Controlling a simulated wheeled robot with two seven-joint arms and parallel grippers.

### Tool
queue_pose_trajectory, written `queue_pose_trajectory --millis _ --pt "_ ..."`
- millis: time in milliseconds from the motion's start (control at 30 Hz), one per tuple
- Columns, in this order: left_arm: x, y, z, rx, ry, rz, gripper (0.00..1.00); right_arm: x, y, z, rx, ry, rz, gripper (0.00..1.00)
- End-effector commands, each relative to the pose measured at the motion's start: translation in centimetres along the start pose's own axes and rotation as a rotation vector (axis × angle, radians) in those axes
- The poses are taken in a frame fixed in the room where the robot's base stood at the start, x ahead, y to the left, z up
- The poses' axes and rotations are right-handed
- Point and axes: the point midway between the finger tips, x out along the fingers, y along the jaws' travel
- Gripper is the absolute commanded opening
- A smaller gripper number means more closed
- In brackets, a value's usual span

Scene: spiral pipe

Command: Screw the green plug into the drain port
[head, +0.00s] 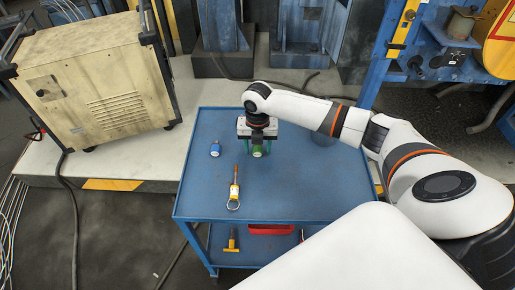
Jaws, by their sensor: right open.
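The green plug (259,153) is on the blue cart's top, directly below my right gripper (256,148). The gripper body hides the upper part of the plug. I cannot make out the drain port in this view. My left gripper is not in view.
A red tray (270,229) shows on the lower shelf. A beige metal cabinet (95,85) stands left. The cart's front right is clear.

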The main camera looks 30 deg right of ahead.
Motion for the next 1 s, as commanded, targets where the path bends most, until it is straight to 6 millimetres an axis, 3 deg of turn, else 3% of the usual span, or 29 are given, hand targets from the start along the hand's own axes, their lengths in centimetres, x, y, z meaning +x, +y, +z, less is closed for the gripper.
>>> queue_pose_trajectory --millis 167,400,467,767,1000 --pt "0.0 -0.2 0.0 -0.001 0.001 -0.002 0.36 0.0 0.0 0.0 0.0 0.0 0.0 0.49" --pt "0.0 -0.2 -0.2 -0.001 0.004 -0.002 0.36 0.0 0.0 0.0 0.0 0.0 0.0 0.1" --pt "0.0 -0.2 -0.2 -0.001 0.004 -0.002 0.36 -0.1 0.0 0.0 0.0 0.001 -0.001 0.03" --pt "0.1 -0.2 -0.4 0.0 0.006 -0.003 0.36 -0.9 -0.1 -0.1 -0.001 0.003 -0.003 0.03" --pt "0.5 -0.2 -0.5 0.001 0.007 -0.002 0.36 -5.5 -0.1 -0.1 -0.001 0.005 -0.004 0.03"
